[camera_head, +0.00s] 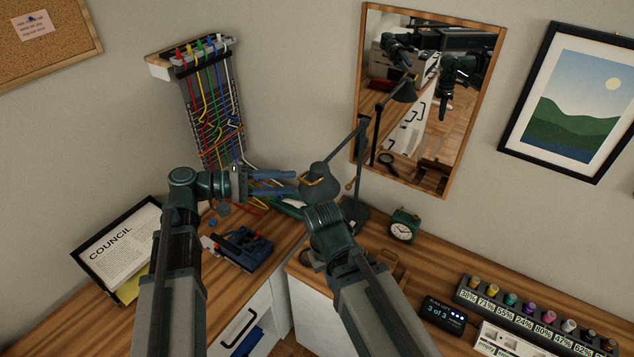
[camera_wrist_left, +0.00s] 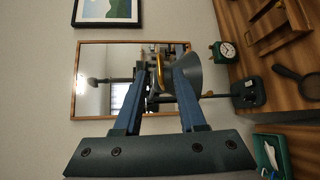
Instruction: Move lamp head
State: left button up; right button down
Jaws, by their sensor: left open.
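The desk lamp's dark grey head (camera_head: 322,185) hangs from its jointed arm, above the desk and in front of the mirror. A yellow-orange handle (camera_head: 312,182) sits on the near side of the head. My left gripper (camera_head: 298,182) is open, its blue fingers pointing right at the lamp head. In the left wrist view, the handle (camera_wrist_left: 158,62) shows between the fingertips of the gripper (camera_wrist_left: 162,65), with the lamp head (camera_wrist_left: 187,75) behind the right finger. I cannot tell whether the fingers touch it. My right arm's wrist is in front of the lamp base; its jaws do not show.
The lamp base (camera_head: 353,212) stands on the wooden desk (camera_head: 480,262) beside a green clock (camera_head: 403,228). A mirror (camera_head: 366,70) hangs behind. A rack of coloured cables (camera_head: 205,110) is at the back left. A wooden tray (camera_head: 392,264) lies near my right arm.

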aim_at(317, 182)
pick_arm(q)
jog(key=d, duration=0.5)
jog(key=w+d+f+b, duration=0.1)
jog(key=d, duration=0.2)
jog(key=shift+f, duration=0.1)
jog(key=shift+c, duration=0.2)
jog(key=shift+w, duration=0.1)
grip_shut()
dwell(1.0)
